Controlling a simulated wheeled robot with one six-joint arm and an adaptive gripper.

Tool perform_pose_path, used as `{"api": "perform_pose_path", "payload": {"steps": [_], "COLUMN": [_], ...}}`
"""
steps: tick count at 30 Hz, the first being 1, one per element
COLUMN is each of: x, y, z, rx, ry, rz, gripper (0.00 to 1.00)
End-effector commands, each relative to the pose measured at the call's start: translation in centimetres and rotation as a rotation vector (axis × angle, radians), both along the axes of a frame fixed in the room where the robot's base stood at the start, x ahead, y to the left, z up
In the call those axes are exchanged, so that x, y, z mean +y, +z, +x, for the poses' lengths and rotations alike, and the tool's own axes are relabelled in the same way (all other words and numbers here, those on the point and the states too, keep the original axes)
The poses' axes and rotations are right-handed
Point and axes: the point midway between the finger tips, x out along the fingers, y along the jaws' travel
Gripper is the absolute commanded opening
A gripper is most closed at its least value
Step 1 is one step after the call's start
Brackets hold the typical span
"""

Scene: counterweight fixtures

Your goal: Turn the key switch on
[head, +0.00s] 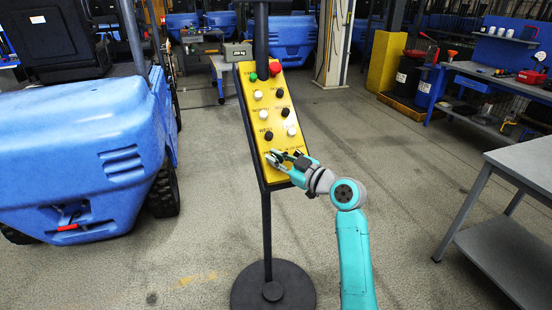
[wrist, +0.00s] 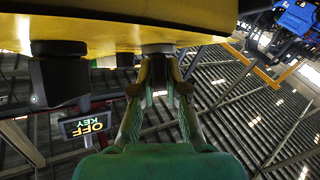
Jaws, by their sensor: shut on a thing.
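The yellow control panel (head: 262,150) stands tilted on a dark post in the head view, and its face fills the top of the wrist view (wrist: 120,15). My gripper (head: 284,158) is at the panel's lower end. A small sign (wrist: 85,124) reads KEY OFF, upside down.
A dark knob (wrist: 60,75) stands out from the panel beside my fingers. Several buttons, with a red one (head: 275,68) at the top, sit higher up. A blue forklift (head: 85,150) is at left, a grey table (head: 525,165) at right.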

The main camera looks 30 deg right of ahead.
Motion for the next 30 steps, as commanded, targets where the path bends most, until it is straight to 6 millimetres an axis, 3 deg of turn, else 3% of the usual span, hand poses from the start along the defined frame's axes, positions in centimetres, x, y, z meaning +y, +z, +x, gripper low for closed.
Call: {"api": "perform_pose_path", "payload": {"steps": [30], "x": [-0.01], "y": [0.05], "z": [0.02], "rx": [-0.116], "ry": [-0.530], "rz": [0.397], "gripper": [0.00]}}
